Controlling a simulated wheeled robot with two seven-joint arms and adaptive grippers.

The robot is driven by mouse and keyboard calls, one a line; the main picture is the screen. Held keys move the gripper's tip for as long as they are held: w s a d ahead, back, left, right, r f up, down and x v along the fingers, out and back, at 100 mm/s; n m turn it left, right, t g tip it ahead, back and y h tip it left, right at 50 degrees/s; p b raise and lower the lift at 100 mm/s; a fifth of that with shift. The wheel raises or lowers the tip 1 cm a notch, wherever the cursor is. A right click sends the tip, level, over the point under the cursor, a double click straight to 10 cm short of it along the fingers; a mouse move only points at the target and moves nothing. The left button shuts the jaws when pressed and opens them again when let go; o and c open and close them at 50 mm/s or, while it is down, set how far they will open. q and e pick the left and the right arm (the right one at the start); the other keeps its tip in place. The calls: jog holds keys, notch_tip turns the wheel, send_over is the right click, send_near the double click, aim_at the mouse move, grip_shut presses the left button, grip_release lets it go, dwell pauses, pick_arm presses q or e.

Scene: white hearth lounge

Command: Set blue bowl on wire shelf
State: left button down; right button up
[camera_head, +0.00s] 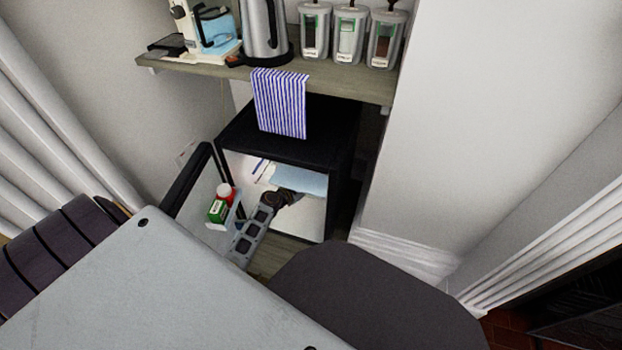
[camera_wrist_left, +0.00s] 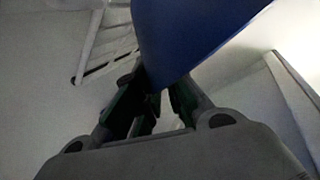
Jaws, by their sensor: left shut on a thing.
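The blue bowl (camera_wrist_left: 190,35) fills the upper middle of the left wrist view, with only part of its curved wall showing. My left gripper (camera_wrist_left: 163,95) is shut on its edge. A white wire shelf (camera_wrist_left: 106,50) shows at the upper left of that view, apart from the fingers. I cannot tell whether the bowl touches it. My right gripper is out of view.
A striped towel (camera_head: 280,103) hangs above the fridge from a wooden shelf (camera_head: 340,82) carrying a kettle (camera_head: 264,32) and several canisters. A wall closes the right side.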

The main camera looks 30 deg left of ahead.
pick_arm(q)
jog(key=shift+w+a, duration=0.2)
jog(key=shift+w, duration=0.55)
jog(key=shift+w+a, duration=0.2)
jog(key=shift+w, duration=0.55)
jog(key=shift+f, duration=0.3)
jog(key=shift+b, duration=0.3)
jog(key=c, duration=1.5)
grip_release()
jog(key=shift+p+v, duration=0.55)
jog(key=shift+v, duration=1.55)
jog(key=p+v, duration=0.1)
jog(key=v, duration=0.6)
jog(key=shift+s+r, duration=0.2)
jog(key=shift+s, duration=0.1)
jog(key=shift+a, duration=0.1)
